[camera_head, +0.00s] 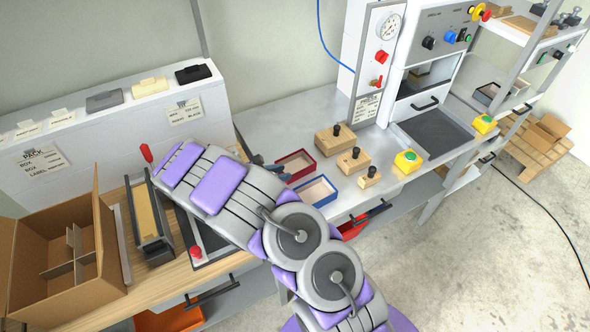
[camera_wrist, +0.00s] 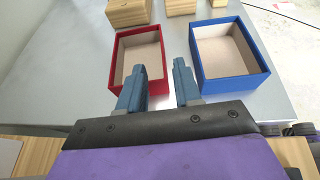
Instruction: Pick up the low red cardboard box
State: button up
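The low red cardboard box (camera_head: 294,167) stands open-topped on the grey metal bench, with a light inner lining. In the wrist view the red box (camera_wrist: 117,58) lies ahead and to the left. My gripper (camera_wrist: 162,73) is open, its two blue-grey fingers apart with nothing between them. The left finger overlaps the box's near right part in the picture; I cannot tell if it touches. In the head view my gripper (camera_head: 274,170) is partly hidden by my arm, just left of the red box.
A blue open box (camera_head: 316,191) stands close beside the red one, and right of it in the wrist view (camera_wrist: 235,82). Several wooden blocks with black knobs, such as this one (camera_head: 335,139), stand behind. A brown divided carton (camera_head: 100,240) is at the left.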

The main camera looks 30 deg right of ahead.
aim_at(296, 171)
jog(key=shift+b+x, duration=1.05)
jog(key=shift+x, duration=2.45)
jog(key=shift+s, duration=0.1)
jog(key=shift+a, duration=0.1)
grip_shut()
